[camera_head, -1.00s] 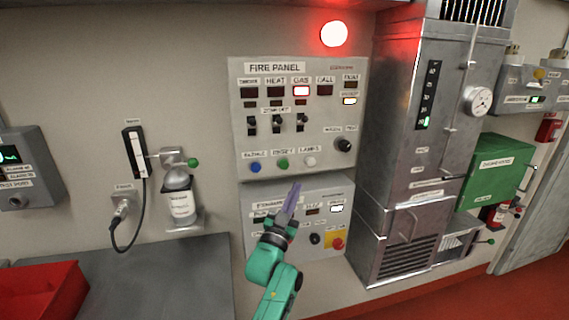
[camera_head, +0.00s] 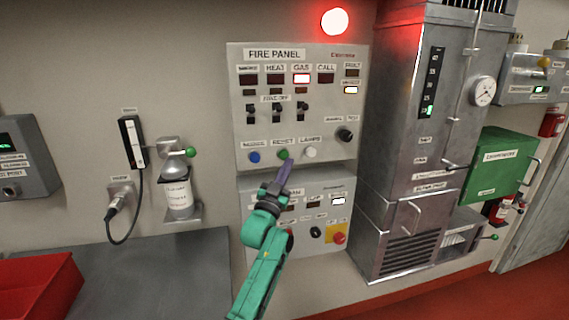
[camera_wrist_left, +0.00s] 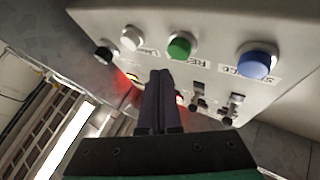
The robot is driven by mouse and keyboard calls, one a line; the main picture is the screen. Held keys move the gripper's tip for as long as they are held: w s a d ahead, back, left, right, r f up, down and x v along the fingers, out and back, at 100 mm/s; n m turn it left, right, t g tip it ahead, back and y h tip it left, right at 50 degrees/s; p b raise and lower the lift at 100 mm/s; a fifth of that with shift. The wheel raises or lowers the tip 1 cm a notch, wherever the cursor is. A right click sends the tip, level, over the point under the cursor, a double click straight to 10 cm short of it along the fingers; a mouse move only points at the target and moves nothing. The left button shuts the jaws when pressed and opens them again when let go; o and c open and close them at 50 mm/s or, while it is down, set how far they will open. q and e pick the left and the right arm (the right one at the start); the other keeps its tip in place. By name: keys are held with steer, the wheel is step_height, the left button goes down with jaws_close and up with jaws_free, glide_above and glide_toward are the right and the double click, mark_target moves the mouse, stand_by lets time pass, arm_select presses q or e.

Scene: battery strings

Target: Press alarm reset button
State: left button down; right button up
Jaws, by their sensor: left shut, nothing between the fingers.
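The fire panel (camera_head: 240,115) is on the wall. Its green button (camera_head: 284,154), labelled RESET, sits in the lower row between a blue button (camera_head: 254,157) and a white button (camera_head: 310,153). In the left wrist view the green button (camera_wrist_left: 182,45) stands beyond the fingertips, with the blue button (camera_wrist_left: 256,60) to its right and the white one (camera_wrist_left: 132,38) to its left. My left gripper (camera_head: 285,168) is shut and empty, its tips just below the green button in the head view. I cannot tell whether they touch it. My right gripper is not in view.
A lower panel (camera_head: 265,185) with a red knob (camera_head: 339,237) is under the fire panel. A metal cabinet (camera_head: 400,150) stands to the right. A bottle (camera_head: 178,198) is on a wall bracket to the left. A red bin (camera_head: 40,283) is at lower left.

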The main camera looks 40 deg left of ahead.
mark_target(287, 154)
arm_select(q)
steer(key=shift+w+a, duration=0.35)
steer(key=shift+a, duration=0.2)
stand_by(1.3)
stand_by(0.3)
steer(key=shift+w+a+b, duration=0.2)
steer(key=shift+a+b, duration=0.15)
steer(key=shift+b, duration=0.05)
steer(key=shift+w+a+r+b, duration=0.1)
steer(key=shift+w+a+b, duration=0.25)
steer(key=shift+a+b, duration=0.2)
stand_by(0.8)
stand_by(0.3)
steer(key=shift+s+d+p, duration=0.55)
steer(key=shift+d+p, duration=0.15)
steer(key=shift+d, duration=0.2)
